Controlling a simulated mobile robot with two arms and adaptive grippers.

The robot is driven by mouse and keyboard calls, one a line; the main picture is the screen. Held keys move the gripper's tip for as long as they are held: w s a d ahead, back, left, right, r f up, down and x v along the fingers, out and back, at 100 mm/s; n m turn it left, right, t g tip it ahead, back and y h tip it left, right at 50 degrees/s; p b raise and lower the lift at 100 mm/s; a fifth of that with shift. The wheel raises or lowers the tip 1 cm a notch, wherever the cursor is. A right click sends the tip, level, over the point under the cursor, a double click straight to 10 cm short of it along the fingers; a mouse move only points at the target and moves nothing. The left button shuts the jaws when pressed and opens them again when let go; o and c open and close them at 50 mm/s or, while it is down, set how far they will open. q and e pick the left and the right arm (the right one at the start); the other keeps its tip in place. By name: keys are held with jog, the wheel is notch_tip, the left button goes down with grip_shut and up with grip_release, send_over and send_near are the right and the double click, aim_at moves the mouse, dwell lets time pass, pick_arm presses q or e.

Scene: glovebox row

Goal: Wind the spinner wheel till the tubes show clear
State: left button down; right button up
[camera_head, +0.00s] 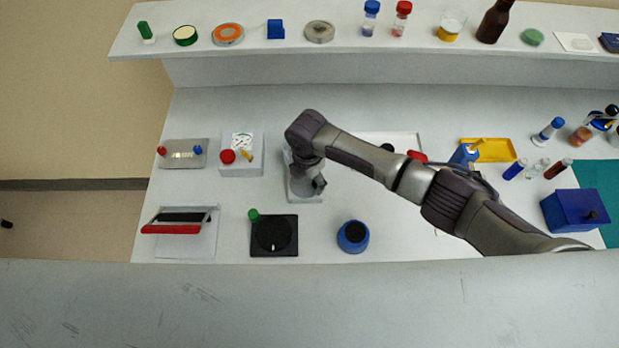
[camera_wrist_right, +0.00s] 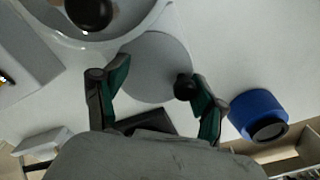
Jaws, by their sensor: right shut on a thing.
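The spinner's pale base (camera_head: 304,190) stands mid-bench in the head view, mostly hidden under my right arm. In the right wrist view its grey wheel (camera_wrist_right: 155,68) lies between my right fingers, with a small black knob (camera_wrist_right: 186,87) by the right fingertip. A round clear-rimmed bowl (camera_wrist_right: 60,40) with a black cap is above it. I cannot make out any tubes in the spinner. My left gripper is out of view.
A black plate with a round dial (camera_head: 274,235) and a blue round device (camera_head: 353,237) stand in front of the spinner. A white gauge box (camera_head: 241,153) is left of it. A yellow tray (camera_head: 488,150) and a blue box (camera_head: 574,210) lie right. A shelf (camera_head: 300,62) runs behind.

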aim_at(304, 181)
jog(key=shift+s+a, duration=0.1)
jog(key=shift+a, duration=0.3)
jog(key=o, duration=0.9)
jog(key=shift+o, duration=1.3)
jog(key=shift+w+a+f, duration=0.1)
jog(key=shift+w+a, duration=0.05)
jog(key=shift+w, duration=0.05)
jog(key=shift+o, duration=0.3)
jog(key=shift+w+a, duration=0.1)
jog(key=shift+w, duration=0.1)
jog(key=shift+s+d+r, duration=0.15)
jog(key=shift+d+r, duration=0.1)
jog(key=shift+d, duration=0.05)
notch_tip(304, 181, up, 12)
jog(key=shift+a+f, duration=0.2)
jog(key=shift+f, duration=0.05)
